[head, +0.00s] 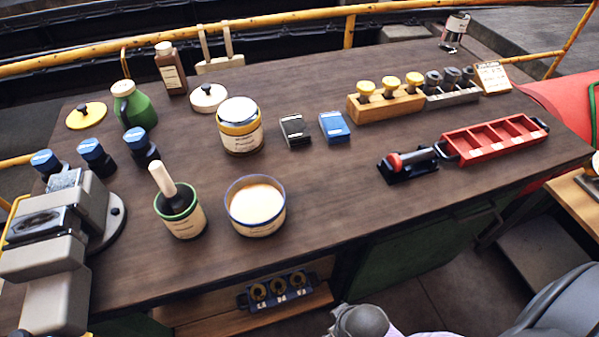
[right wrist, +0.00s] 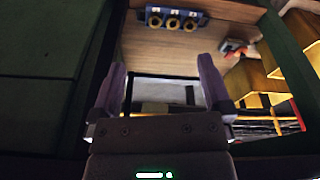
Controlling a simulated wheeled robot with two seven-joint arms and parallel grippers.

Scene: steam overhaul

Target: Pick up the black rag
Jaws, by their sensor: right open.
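A small black folded pad (head: 295,130), which looks like the black rag, lies on the dark wooden bench top (head: 330,190) near its middle. A similar blue pad (head: 334,126) lies just to its right, with a narrow gap between them. My right gripper (right wrist: 163,90) shows in the right wrist view with its two purple fingers apart and nothing between them. It is low, facing the space under the bench, and away from the black pad. My left gripper is not in view.
A cream tin (head: 240,128) stands left of the black pad, and a wooden block with yellow-topped pieces (head: 385,103) stands behind right. A red tray (head: 495,140) is at right, a grey vise (head: 50,240) at left. A shelf (head: 215,315) below holds a blue ring holder (right wrist: 172,20).

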